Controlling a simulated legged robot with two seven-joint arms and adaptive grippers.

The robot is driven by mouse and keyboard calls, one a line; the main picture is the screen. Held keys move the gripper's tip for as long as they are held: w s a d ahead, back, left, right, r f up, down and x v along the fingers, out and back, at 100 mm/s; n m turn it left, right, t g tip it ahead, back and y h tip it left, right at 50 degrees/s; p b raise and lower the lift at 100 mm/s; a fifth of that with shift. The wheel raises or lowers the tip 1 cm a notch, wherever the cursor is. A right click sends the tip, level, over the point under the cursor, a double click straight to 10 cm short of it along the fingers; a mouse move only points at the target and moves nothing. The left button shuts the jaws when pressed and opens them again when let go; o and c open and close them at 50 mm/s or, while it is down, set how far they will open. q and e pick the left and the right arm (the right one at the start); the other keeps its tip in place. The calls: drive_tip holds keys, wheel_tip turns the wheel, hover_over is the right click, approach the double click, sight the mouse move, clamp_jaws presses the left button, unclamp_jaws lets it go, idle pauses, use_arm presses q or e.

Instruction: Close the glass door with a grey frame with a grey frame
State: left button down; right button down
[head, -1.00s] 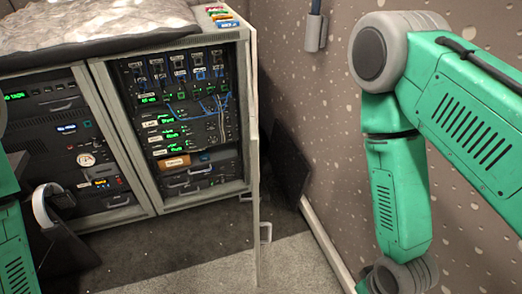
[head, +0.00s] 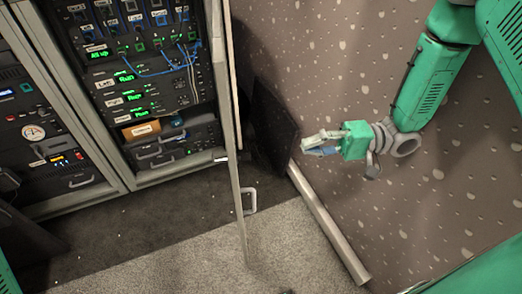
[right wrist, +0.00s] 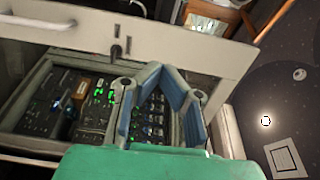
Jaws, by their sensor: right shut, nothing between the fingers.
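The glass door with a grey frame (head: 238,190) stands swung open on the right side of the rack cabinet and shows nearly edge-on in the head view. Its pale handle (head: 250,201) sticks out to the right, low on the door. My right gripper (head: 312,143) is shut and empty, to the right of the door, apart from it and close to the wall. In the right wrist view its blue-grey fingers (right wrist: 165,92) show in front of the rack equipment. My left gripper is not in view; only a bit of green arm shows at the lower left.
The rack cabinet (head: 120,175) holds panels with green displays and blue cables. A dark flat panel (head: 272,125) leans by the wall behind the door. A pale skirting strip (head: 330,230) runs along the wall foot. The carpet before the cabinet is clear.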

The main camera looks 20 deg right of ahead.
drive_tip(key=b+x, duration=0.4)
drive_tip(key=x, duration=0.9)
drive_tip(key=shift+a, duration=0.35)
drive_tip(key=shift+w+a, duration=0.1)
